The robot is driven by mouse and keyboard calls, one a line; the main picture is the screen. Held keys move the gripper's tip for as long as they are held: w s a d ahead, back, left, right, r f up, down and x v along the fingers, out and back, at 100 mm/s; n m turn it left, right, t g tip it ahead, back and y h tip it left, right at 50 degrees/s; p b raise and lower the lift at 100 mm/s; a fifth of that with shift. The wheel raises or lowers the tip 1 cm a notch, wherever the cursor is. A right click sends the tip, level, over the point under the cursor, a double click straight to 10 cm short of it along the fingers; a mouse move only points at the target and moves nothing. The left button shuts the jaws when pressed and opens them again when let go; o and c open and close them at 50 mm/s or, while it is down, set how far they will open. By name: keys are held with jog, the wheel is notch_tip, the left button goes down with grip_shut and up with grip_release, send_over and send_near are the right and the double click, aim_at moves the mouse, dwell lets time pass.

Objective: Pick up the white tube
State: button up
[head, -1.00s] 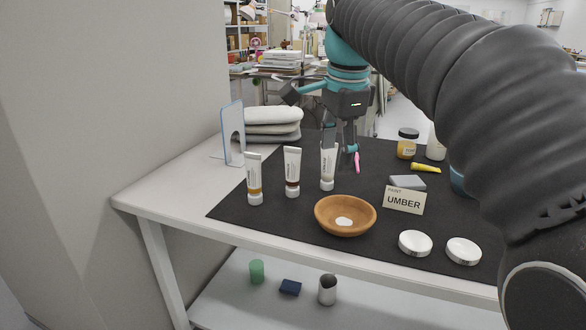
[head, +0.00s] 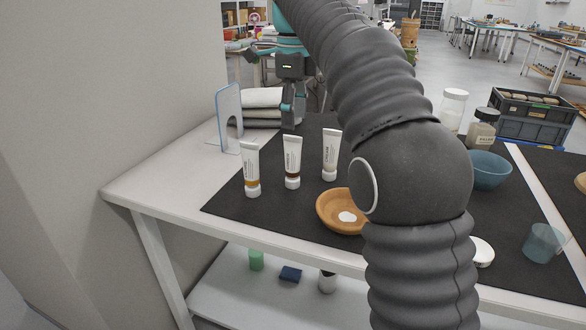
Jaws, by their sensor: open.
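Three white tubes stand upright on their caps on the dark mat (head: 235,207). The left tube (head: 251,165) has an ochre band near its cap. The middle tube (head: 292,158) has a dark brown band. The right tube (head: 331,150) has a paler band that is hard to make out. My gripper (head: 293,122) is open and empty, fingers down, behind the middle tube and apart from the tubes. The mat is partly hidden by my arm.
A wooden bowl (head: 330,217) with a white piece in it sits in front of the right tube. A blue-edged stand (head: 228,118) and grey folded pads (head: 262,97) are at the back left. A blue bowl (head: 489,171), a jar (head: 482,130) and a clear cup (head: 543,243) are right of my arm.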

aim_at(293, 155)
notch_tip(293, 155, down, 5)
jog(key=shift+f, duration=0.1)
jog(key=f, duration=0.2)
jog(key=f+b, duration=0.1)
jog(key=f, duration=0.1)
jog(key=shift+s+a+f, duration=0.1)
jog(key=shift+s+a, duration=0.05)
jog(key=shift+s, duration=0.25)
jog(key=shift+f, duration=0.6)
grip_shut()
